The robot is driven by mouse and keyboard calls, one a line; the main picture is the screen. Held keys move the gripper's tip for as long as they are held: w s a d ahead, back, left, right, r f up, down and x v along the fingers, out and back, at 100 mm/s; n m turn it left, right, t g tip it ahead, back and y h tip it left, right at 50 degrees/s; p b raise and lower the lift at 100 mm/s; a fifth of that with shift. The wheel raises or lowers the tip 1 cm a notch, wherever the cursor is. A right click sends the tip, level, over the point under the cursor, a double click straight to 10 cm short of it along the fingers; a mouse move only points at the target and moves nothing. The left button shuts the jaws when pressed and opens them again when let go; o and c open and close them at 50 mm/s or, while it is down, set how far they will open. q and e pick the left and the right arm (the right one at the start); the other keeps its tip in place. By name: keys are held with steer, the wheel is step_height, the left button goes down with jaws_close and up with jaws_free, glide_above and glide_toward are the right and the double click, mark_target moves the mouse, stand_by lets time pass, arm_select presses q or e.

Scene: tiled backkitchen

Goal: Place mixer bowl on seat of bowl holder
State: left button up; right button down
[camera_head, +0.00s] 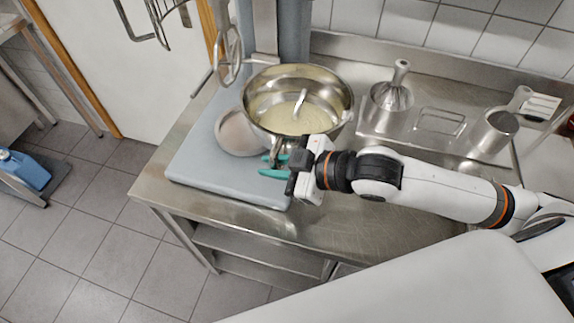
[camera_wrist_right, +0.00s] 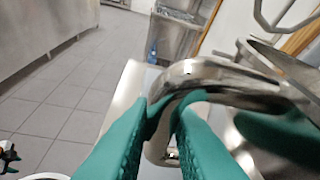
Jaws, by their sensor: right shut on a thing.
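The mixer bowl (camera_head: 278,88) is a shiny steel bowl, pale inside, upright in front of the mixer's column (camera_head: 292,35). My right gripper (camera_head: 272,167) is at the bowl's near side, its teal fingers shut on the bowl's metal handle. In the right wrist view the curved handle (camera_wrist_right: 215,72) lies between the fingers (camera_wrist_right: 165,115). A round pale part (camera_head: 238,135) shows over the mixer base, left of the bowl. I cannot tell whether the bowl touches the holder.
The blue-grey mixer base (camera_head: 200,165) stands on a steel counter (camera_head: 300,228). The tiled wall is behind.

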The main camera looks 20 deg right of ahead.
mark_target(271, 157)
steer(key=w+a+f+p, duration=0.2)
steer(key=w+a+p, duration=0.2)
steer(key=w+a, duration=0.5)
steer(key=shift+w+a+f, duration=0.15)
steer(key=shift+a+f, duration=0.25)
steer(key=c, duration=1.6)
jaws_free()
steer(key=shift+f, duration=0.3)
steer(key=shift+c, duration=0.2)
steer(key=shift+o, duration=1.4)
steer(key=shift+d+r, duration=0.1)
steer(key=b+v, duration=0.2)
steer(key=v, duration=1)
